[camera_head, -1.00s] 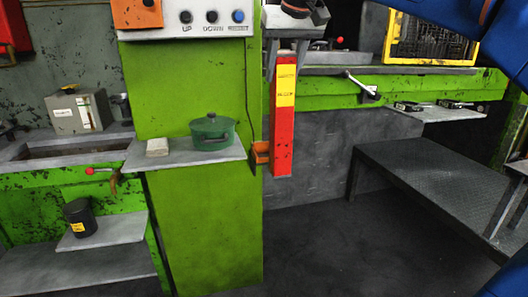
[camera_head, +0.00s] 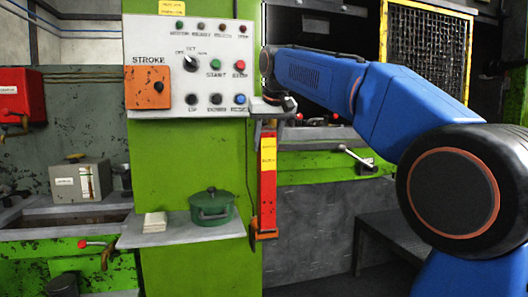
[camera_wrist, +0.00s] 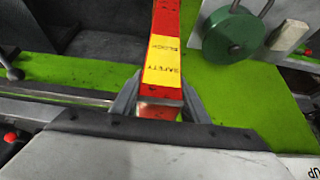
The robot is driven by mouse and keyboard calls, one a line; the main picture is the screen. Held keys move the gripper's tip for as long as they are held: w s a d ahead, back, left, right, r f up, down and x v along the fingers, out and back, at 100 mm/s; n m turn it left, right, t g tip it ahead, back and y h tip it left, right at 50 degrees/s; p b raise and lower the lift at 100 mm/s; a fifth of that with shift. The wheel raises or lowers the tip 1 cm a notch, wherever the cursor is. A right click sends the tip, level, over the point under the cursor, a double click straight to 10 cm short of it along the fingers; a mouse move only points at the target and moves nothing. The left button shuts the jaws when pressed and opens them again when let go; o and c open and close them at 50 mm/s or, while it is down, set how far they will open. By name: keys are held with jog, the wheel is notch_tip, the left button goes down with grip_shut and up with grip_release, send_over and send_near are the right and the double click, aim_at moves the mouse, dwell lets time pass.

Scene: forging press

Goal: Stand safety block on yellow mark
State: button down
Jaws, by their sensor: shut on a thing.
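The safety block is a long red bar with a yellow label (camera_head: 267,170). It hangs upright in the head view, in front of the green press frame. My gripper (camera_head: 268,122) is shut on its upper end. The wrist view shows the block (camera_wrist: 164,58) running away from the camera between the fingers of my gripper (camera_wrist: 160,105). The block's lower end is near an orange holder (camera_head: 264,235); I cannot tell if they touch. I cannot make out the yellow mark in either view.
A control panel (camera_head: 190,65) stands left of my gripper. A green pot (camera_head: 211,205) sits on a grey shelf (camera_head: 180,236) left of the block. A yellow-framed mesh guard (camera_head: 427,50) is at the upper right. A dark bench (camera_head: 400,240) is below it.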

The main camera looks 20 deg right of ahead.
jog(key=shift+w+f, duration=1.5)
jog(key=shift+w, duration=0.1)
jog(key=shift+f, duration=0.15)
jog(key=c, duration=1)
grip_release()
jog(key=shift+f, duration=0.1)
jog(key=shift+c, duration=0.2)
jog(key=v, duration=1.7)
jog(key=shift+w+d+r, duration=0.15)
jog(key=shift+d+r, duration=0.05)
jog(key=shift+r, duration=0.15)
